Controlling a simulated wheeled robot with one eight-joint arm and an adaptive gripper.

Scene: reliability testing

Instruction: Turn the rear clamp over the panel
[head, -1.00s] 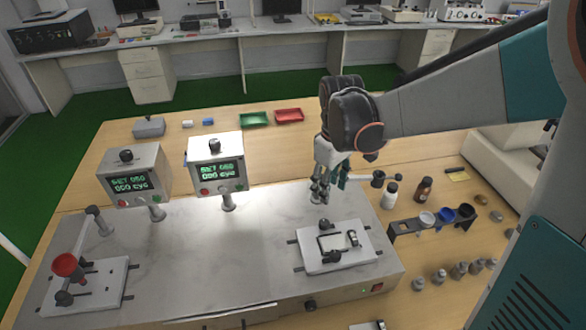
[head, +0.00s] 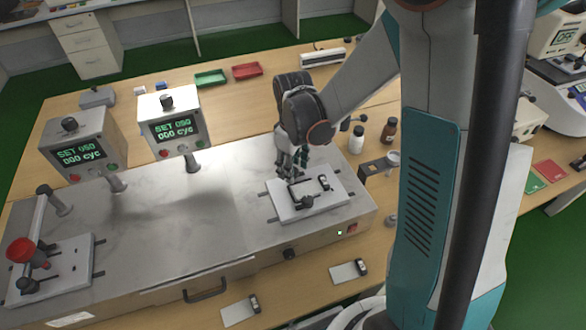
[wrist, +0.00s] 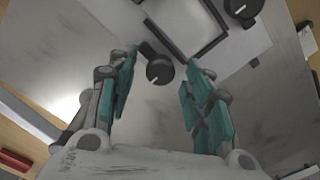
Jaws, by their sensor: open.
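A white fixture plate (head: 335,198) lies at the right end of the steel bench top, carrying a panel (wrist: 190,22) with a dark frame. The rear clamp (wrist: 160,71), a black knob with a short arm, sits at the panel's edge in the wrist view. My gripper (wrist: 160,62) is open, with one teal-padded finger on each side of that knob; I cannot tell whether they touch it. In the head view my gripper (head: 292,173) is over the plate's rear edge and hides the rear clamp.
Two counter boxes (head: 80,148) (head: 172,125) stand at the back left of the bench. A second fixture with a red cup-like part (head: 20,250) is at the far left. Bottles (head: 357,140) and a dark holder (head: 376,168) stand right of the plate. The bench middle is clear.

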